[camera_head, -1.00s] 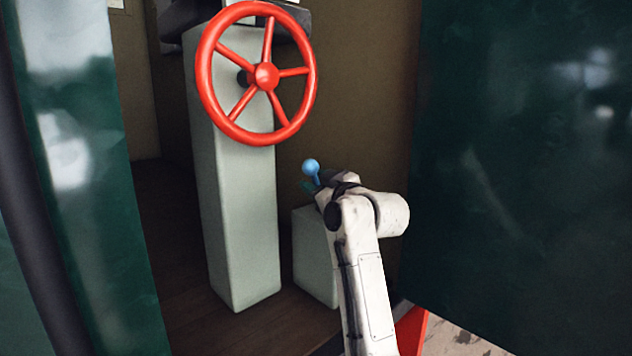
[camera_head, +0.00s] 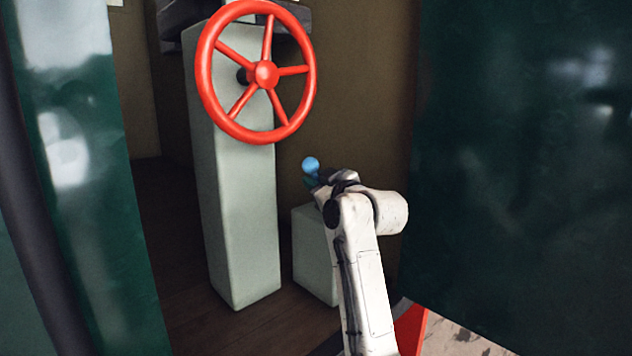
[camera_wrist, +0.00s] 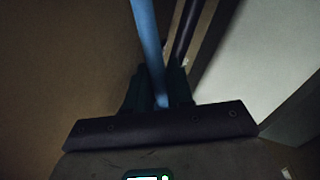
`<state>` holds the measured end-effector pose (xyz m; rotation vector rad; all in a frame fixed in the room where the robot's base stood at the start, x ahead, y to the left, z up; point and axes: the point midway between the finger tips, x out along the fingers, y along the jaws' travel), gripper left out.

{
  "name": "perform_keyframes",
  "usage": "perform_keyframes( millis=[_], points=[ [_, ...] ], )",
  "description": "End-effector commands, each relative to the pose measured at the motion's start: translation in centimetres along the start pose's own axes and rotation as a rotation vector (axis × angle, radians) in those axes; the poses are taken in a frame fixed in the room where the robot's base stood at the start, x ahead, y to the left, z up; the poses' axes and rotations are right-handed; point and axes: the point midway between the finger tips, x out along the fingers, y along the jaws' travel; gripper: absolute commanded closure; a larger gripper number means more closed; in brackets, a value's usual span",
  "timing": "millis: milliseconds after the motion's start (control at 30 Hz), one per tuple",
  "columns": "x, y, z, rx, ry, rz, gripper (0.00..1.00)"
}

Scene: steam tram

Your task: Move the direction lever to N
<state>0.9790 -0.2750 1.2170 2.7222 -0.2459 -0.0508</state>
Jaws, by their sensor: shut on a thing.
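The direction lever (camera_head: 311,164) shows as a blue ball knob above a low pale green box (camera_head: 313,255). In the wrist view its blue rod (camera_wrist: 147,40) runs down between the fingers of my gripper (camera_wrist: 160,88). My gripper (camera_head: 314,180) is shut on the lever just below the knob in the head view. The wrist and fingers hide most of the rod and its base. No N mark can be read in either view.
A red spoked handwheel (camera_head: 266,75) stands on a tall pale green pillar (camera_head: 237,200) left of the lever. A dark green panel (camera_head: 525,150) is close on the right, and another green panel (camera_head: 85,190) is on the left. Wooden floor (camera_head: 190,260) shows between.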

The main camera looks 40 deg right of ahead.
Motion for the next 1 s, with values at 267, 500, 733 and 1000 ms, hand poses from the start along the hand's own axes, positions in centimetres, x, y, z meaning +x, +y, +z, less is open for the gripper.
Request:
perform_keyframes(
  millis=[267,500,733,1000],
  points=[
    [0.1,0.8,-0.3,0.044,-0.011,-0.004,1.0],
    [0.8,4.1,0.0,0.263,-0.056,-0.022,1.0],
    [1.2,5.6,1.0,0.404,-0.083,-0.036,1.0],
    [1.2,5.5,1.1,0.41,-0.083,-0.036,1.0]
  ],
)
